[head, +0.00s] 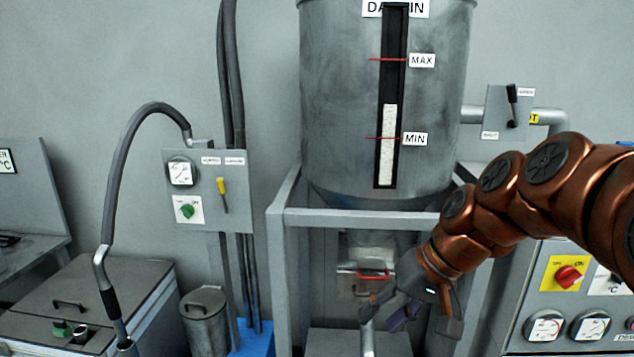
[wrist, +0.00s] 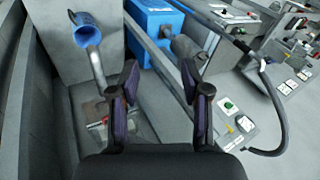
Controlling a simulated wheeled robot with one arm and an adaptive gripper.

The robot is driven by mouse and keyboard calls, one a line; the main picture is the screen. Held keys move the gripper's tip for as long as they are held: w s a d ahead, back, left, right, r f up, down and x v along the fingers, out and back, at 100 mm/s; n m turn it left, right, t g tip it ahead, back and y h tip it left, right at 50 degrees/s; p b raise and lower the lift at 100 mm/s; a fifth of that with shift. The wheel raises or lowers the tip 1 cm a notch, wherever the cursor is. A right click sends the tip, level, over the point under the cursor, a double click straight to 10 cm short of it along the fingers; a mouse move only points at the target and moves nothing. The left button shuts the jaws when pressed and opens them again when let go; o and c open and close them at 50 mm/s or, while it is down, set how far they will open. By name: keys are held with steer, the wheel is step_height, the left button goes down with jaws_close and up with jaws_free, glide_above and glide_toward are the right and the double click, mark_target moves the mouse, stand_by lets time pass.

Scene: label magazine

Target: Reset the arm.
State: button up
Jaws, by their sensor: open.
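My arm, with copper-coloured links, reaches in from the right in the head view. My gripper (head: 385,312) is at its end, low in front of the grey frame under the hopper (head: 340,150). In the wrist view the two dark fingers of my gripper (wrist: 157,95) stand apart with nothing between them. A pipe with a blue end (wrist: 85,30) shows left of the fingers in the wrist view. In the head view my gripper partly hides the area below the hopper, where a red handle (head: 365,273) shows.
A grey frame (head: 350,217) holds the hopper close to my arm. A control panel with a red knob (head: 569,277) is at the right. A panel with a gauge and green knob (head: 188,209), a hose (head: 117,185) and a lidded can (head: 205,312) are at the left.

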steer(key=s+d+f+g+h+b, duration=0.1)
steer(key=s+d+f+h, duration=0.2)
steer(key=s+f, duration=0.4)
steer(key=s+d+f+g+h+b, duration=0.1)
steer(key=s+d+f, duration=0.3)
steer(key=s, duration=1.2)
step_height(320, 180, down, 4)
steer(key=shift+d+f+m+g+h, duration=0.25)
steer(key=shift+m+g+h, duration=0.15)
steer(key=shift+g+h, duration=0.45)
steer(key=shift+d, duration=0.1)
stand_by(0.7)
